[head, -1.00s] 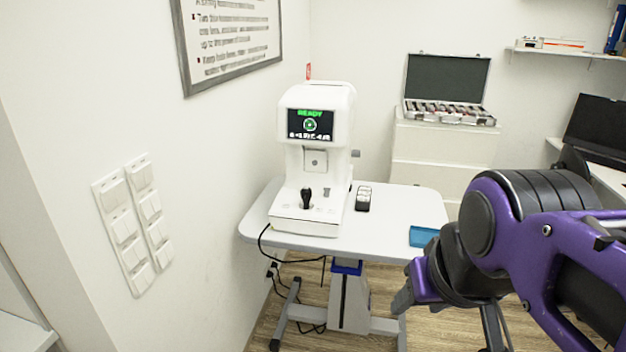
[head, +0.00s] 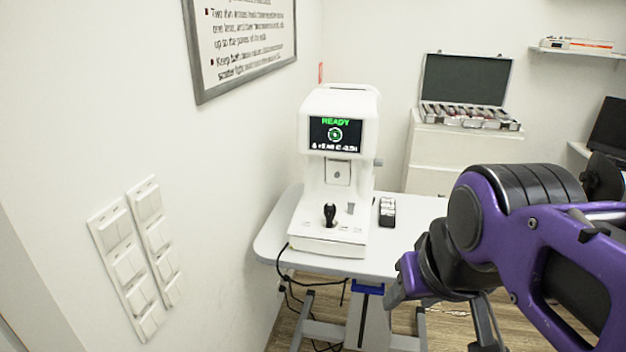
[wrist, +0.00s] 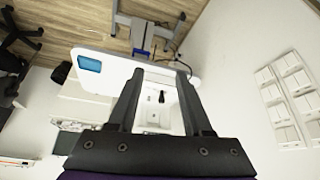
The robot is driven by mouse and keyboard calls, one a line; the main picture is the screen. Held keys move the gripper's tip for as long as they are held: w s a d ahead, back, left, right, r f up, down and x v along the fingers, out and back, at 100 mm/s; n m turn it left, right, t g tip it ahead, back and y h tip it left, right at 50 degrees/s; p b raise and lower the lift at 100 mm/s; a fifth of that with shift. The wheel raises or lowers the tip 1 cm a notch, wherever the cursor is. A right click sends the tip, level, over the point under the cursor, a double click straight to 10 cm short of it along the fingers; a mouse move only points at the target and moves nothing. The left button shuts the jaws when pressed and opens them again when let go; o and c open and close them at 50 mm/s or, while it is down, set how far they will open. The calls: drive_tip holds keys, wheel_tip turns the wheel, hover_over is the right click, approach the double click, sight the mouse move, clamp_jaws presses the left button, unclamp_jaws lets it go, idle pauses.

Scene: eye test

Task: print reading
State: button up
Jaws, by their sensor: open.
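A white eye-test machine (head: 338,185) stands on a light grey table (head: 275,238) in the head view. Its lit screen (head: 335,134) reads "READY" in green above a green ring; the small white line below is too small to read surely. A black joystick (head: 330,215) stands on its base. In the wrist view the machine (wrist: 152,118) shows upside down between my fingers, partly hidden by the gripper mount. My gripper (wrist: 160,74) is open and empty, apart from the machine. No printed slip is clearly visible.
A small black-and-white device (head: 387,211) lies right of the machine. A blue tray (wrist: 89,64) is on the table, hidden in the head view. An open lens case (head: 465,95) sits on white drawers (head: 432,155). Switch panels (head: 128,268) and a framed notice (head: 245,40) are on the left wall.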

clamp_jaws()
idle(1.6)
